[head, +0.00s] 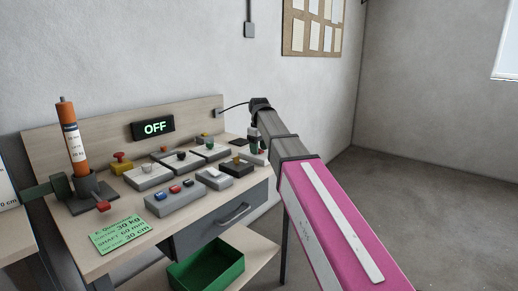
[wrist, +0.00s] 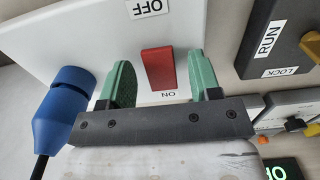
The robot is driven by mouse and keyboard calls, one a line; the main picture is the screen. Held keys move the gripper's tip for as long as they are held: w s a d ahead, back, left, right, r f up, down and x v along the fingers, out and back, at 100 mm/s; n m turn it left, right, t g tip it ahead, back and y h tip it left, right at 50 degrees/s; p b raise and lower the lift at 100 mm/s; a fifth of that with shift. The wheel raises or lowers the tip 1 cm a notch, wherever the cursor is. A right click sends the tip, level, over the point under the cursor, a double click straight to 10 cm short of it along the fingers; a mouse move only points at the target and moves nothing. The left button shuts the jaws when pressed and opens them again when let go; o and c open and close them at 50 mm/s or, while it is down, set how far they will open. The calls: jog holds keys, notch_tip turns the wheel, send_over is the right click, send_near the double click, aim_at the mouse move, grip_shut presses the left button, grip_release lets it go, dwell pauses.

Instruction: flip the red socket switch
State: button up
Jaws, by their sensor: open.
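The red rocker switch (wrist: 158,68) sits on a white socket face (wrist: 100,32) in the wrist view, between an OFF label (wrist: 147,8) and an ON label (wrist: 170,95). My gripper (wrist: 160,65) is open, with one green finger on each side of the switch. A gap shows between the switch and each finger; I cannot tell how far the fingertips are from the face. In the head view the gripper is small, at the bench's right end, and I cannot make out the switch there.
A blue plug (wrist: 62,108) with a black cable is left of the fingers. A dark RUN/LOCK box (wrist: 262,45) is close on the right. On the bench (head: 90,262), several control boxes stand before a display (head: 153,128) reading OFF. A green bin (head: 208,268) is below.

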jog(key=shift+f, duration=0.1)
jog(key=c, duration=0.9)
jog(key=shift+w+a+g+h, duration=0.15)
jog(key=shift+g+h, duration=0.25)
jog(key=shift+h, duration=0.1)
jog(key=o, duration=0.9)
jog(key=shift+r, duration=0.2)
notch_tip(320, 180, up, 10)
jog(key=a, duration=0.1)
jog(key=shift+w+r, duration=0.25)
jog(key=shift+w, duration=0.1)
jog(key=shift+c, duration=0.3)
